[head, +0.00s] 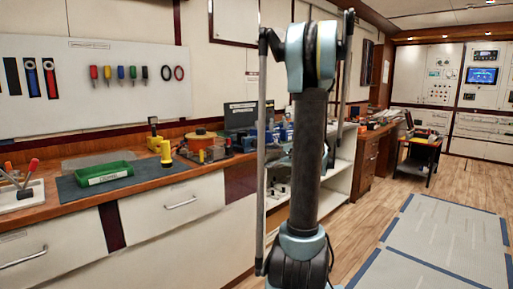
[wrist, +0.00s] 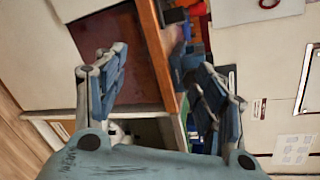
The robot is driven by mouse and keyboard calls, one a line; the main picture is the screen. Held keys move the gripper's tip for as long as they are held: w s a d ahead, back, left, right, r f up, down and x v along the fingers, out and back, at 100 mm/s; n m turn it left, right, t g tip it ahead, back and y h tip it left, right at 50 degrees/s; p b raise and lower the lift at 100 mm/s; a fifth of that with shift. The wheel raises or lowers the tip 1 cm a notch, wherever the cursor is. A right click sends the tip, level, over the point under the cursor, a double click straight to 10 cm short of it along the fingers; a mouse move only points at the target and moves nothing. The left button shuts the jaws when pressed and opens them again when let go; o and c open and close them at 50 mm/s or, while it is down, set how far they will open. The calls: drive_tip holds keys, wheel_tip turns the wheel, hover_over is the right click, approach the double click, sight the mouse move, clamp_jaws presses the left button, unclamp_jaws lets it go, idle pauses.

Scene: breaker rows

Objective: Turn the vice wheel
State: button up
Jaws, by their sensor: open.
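My gripper (wrist: 158,72) is open in the wrist view, its two blue-grey fingers wide apart with nothing between them but the background. Beyond the fingers are the wooden bench edge and a dark red cabinet panel. A blue item (head: 269,133) on the bench, beside the laptop and partly behind my arm in the head view, may be the vice. I cannot make out a wheel on it. Blue parts (wrist: 194,52) also show in the wrist view, past the right finger and partly hidden by it. My gripper itself does not show in the head view.
The wooden bench (head: 50,208) runs along the left wall. It carries a green tray (head: 104,174), a yellow torch (head: 166,153), an orange reel (head: 201,139) and a dark laptop (head: 241,117). A white shelf unit (head: 341,176) stands behind my arm.

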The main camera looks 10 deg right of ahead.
sight(258, 144)
drive_tip(key=w+d+r+m+t, duration=0.1)
drive_tip(key=w+d+m+t, duration=0.2)
drive_tip(key=w+d, duration=0.3)
drive_tip(key=shift+m, duration=0.3)
drive_tip(key=x, duration=1.5)
drive_tip(key=shift+w+r, duration=0.25)
drive_tip(key=shift+w, duration=0.05)
drive_tip(key=c, duration=1.1)
